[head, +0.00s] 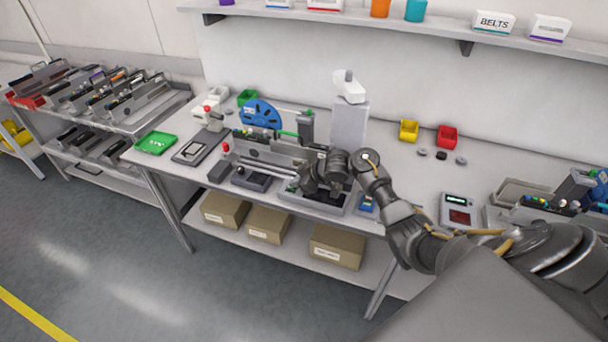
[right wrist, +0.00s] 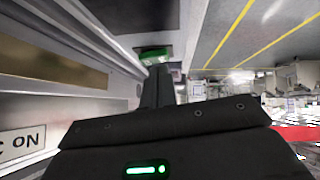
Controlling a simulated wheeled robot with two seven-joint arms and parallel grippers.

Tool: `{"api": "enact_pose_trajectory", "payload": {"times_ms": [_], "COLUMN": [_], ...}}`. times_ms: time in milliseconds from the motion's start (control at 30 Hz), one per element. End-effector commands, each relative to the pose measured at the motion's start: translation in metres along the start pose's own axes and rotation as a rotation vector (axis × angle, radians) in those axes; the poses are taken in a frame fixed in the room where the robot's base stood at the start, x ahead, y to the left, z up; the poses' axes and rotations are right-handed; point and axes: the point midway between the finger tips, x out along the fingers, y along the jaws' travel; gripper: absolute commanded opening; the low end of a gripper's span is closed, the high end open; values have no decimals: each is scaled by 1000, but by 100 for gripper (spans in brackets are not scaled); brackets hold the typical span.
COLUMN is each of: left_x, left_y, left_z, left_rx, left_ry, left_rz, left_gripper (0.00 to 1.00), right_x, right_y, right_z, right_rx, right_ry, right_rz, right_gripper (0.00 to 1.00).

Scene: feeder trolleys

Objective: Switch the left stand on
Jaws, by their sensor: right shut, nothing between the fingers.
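The left stand (head: 252,154) is a grey metal frame on the middle of the bench, with a blue reel (head: 260,113) and a green strip behind it. A dark control box (head: 251,179) sits at its front left. My right gripper (head: 298,184) is at the stand's front right, and the arm hides part of the stand. In the right wrist view the fingers (right wrist: 158,82) are together with nothing between them. I cannot tell whether the fingertips touch the stand. My left gripper is out of view.
Another stand (head: 513,191) is at the far right of the bench, beside a small device with a display (head: 457,210). A green tray (head: 156,143) lies at the bench's left. Yellow (head: 408,131) and red (head: 447,137) bins stand at the back.

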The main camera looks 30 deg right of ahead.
Motion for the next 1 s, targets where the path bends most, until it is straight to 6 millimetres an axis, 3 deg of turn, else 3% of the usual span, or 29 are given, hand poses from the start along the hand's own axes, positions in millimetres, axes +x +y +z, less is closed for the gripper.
{"api": "enact_pose_trajectory", "payload": {"times_ms": [267, 300, 600, 800, 1000], "left_x": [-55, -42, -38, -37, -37], "left_y": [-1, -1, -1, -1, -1], "left_z": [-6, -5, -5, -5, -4], "left_rx": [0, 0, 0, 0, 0], "left_ry": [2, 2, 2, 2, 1], "left_rz": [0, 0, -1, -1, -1], "left_gripper": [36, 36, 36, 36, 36], "right_x": [-32, -36, -97, -117, -122], "right_y": [1, 1, -1, -1, -1], "right_z": [-36, -26, -27, -28, -28], "right_rx": [-4, -6, -9, -5, -3], "right_ry": [-1, -1, 0, 1, 0], "right_rz": [-4, 0, -3, -4, -5], "right_gripper": [0, 0, 0, 0, 0]}}
